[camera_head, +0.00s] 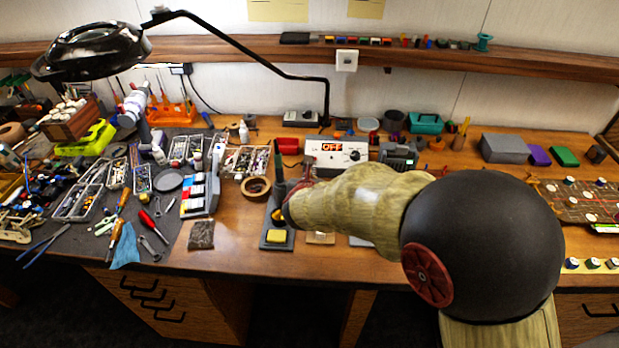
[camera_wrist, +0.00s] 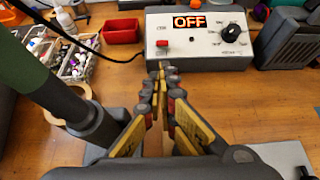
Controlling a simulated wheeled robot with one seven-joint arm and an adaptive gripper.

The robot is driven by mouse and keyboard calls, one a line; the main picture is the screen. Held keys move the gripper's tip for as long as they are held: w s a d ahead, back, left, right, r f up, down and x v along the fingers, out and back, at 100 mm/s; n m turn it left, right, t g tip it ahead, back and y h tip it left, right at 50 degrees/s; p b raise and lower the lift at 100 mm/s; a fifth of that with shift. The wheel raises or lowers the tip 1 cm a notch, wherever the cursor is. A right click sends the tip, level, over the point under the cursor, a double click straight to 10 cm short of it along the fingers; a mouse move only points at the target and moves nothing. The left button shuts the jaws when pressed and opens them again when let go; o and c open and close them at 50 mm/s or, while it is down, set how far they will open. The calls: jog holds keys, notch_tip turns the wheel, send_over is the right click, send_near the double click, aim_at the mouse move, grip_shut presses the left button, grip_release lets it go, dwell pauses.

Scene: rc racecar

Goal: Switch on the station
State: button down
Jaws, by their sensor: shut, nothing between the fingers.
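The station (camera_head: 338,155) is a white box near the back of the workbench in the head view, with a lit orange "OFF" display. In the wrist view the station (camera_wrist: 200,38) shows the "OFF" display at the top, a red switch (camera_wrist: 162,43) at its front left and a black dial (camera_wrist: 231,33) on the right. My gripper (camera_wrist: 162,72) is shut and empty, its tips pointing at the station's front left, just below the red switch in the picture. I cannot tell whether the tips touch the station. In the head view my arm hides most of the gripper.
A red bin (camera_wrist: 122,31) stands left of the station. A dark grey device (camera_wrist: 288,42) stands close on its right. A soldering iron holder with a green and grey handle (camera_wrist: 60,95) is close to my gripper's left. A tape roll (camera_head: 256,187) lies on the bench.

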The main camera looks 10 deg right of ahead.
jog(key=b+x, duration=0.1)
jog(key=x, duration=0.6)
jog(key=shift+w+f+b, duration=0.15)
jog(key=shift+w+b, duration=0.05)
jog(key=shift+b, duration=0.2)
jog(key=shift+p, duration=0.55)
jog(key=shift+r+p, duration=0.3)
jog(key=shift+p, duration=0.1)
jog(key=shift+g, duration=0.3)
jog(key=shift+w+d+r+g+y+p, duration=0.1)
jog(key=shift+r+g+y+p, duration=0.4)
jog(key=shift+p, duration=3)
